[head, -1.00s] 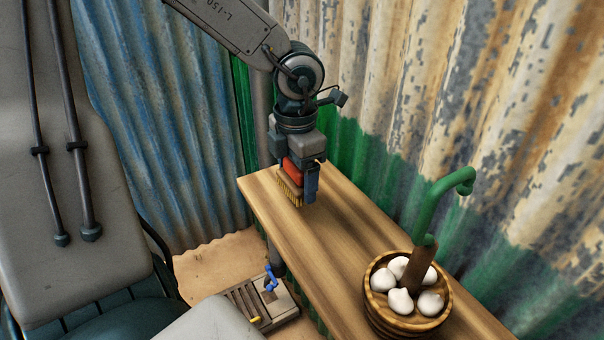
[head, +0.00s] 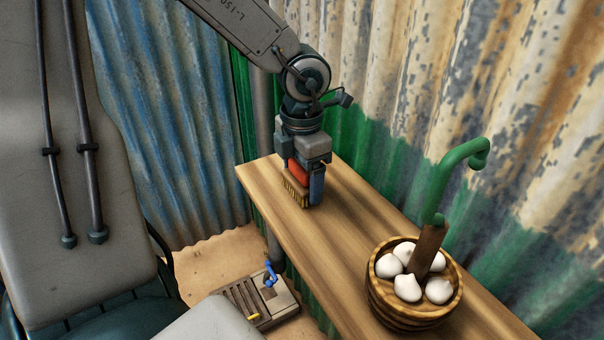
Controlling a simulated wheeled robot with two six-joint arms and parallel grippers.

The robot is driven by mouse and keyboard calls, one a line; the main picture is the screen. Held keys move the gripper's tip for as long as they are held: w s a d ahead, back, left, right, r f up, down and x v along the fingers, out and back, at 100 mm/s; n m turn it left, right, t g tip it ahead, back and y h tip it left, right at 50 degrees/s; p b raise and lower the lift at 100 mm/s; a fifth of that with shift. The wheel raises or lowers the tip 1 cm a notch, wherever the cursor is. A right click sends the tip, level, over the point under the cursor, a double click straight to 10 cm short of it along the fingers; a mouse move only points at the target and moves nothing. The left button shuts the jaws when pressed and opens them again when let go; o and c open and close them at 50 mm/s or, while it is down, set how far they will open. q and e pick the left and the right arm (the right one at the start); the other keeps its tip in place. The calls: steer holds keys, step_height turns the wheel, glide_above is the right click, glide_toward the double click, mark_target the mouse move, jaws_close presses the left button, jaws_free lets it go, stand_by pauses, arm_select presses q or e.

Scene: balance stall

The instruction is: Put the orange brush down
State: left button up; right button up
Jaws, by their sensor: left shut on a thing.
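The orange brush (head: 298,174) has an orange back and a tan block with yellowish bristles pointing down. My left gripper (head: 304,182) points down and is shut on the brush at the far left part of the wooden shelf (head: 350,225). The bristles are at or very near the shelf top; I cannot tell whether they touch it. The gripper's near finger hides part of the brush's right side. My right gripper is not in view.
A round wooden bowl (head: 388,308) with several white bulbs (head: 407,288) and an upright brown-and-green handle (head: 447,185) stands at the shelf's near right. A corrugated wall (head: 400,150) runs behind. The shelf middle is clear. A grey tray (head: 248,300) lies below.

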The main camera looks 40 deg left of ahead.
arm_select(q)
steer(key=shift+f, duration=0.1)
steer(key=o, duration=1.1)
steer(key=shift+c, duration=0.2)
steer(key=shift+r, duration=0.3)
step_height(320, 180, up, 5)
steer(key=p, duration=0.5)
steer(key=shift+r, duration=0.1)
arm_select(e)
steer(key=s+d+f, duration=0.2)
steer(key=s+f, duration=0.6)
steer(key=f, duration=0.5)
arm_select(q)
step_height(320, 180, up, 2)
steer(key=p, duration=0.2)
steer(key=shift+p, duration=0.3)
step_height(320, 180, up, 3)
steer(key=p, duration=0.3)
steer(key=shift+r, duration=0.2)
steer(key=shift+r+p, duration=0.6)
steer(key=shift+p, duration=0.2)
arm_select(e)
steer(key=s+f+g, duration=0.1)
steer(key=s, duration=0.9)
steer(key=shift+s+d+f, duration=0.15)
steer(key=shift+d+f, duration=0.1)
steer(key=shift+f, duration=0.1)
